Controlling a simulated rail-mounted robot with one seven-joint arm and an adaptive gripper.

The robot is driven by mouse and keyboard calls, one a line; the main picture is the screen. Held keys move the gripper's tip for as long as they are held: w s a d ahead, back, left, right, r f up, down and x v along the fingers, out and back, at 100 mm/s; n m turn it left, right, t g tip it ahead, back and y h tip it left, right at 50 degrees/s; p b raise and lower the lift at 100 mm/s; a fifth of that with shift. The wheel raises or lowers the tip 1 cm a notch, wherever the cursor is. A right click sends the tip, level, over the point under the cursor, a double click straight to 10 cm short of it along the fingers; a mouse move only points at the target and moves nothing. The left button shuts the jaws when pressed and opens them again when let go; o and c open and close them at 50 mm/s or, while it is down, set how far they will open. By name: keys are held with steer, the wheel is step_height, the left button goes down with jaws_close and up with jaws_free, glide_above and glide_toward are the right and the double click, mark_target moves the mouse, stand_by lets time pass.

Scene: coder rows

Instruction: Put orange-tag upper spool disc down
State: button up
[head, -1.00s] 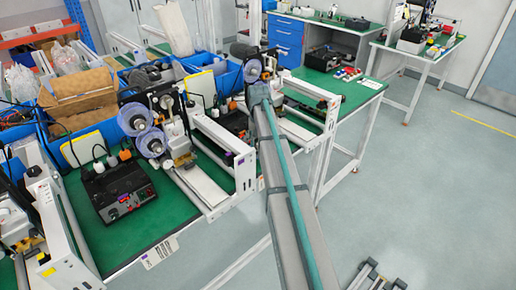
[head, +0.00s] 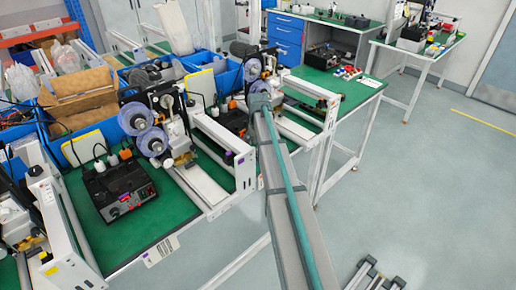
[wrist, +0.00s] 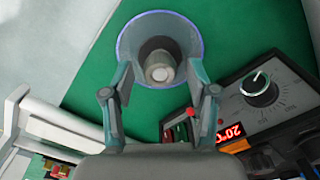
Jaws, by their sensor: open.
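In the wrist view a clear spool disc (wrist: 185,38) with a violet-blue rim and a pale round core lies over the green mat. My gripper (wrist: 160,76) is open, its two fingers apart on either side of the disc's near part. I cannot tell if the fingers touch it. No orange tag is readable on this disc. In the head view my arm hides the gripper. Two clear discs (head: 254,68) show on the machine just beyond the arm's end.
A black control box (wrist: 270,100) with a dial and red display stands close right of the gripper. A white rail (wrist: 40,125) lies at left. Another machine with two stacked discs (head: 135,118) stands left. The floor at right is mostly clear.

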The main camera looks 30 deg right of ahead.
steer(key=shift+r, duration=0.1)
step_height(320, 180, up, 12)
steer(key=b, duration=0.2)
stand_by(0.3)
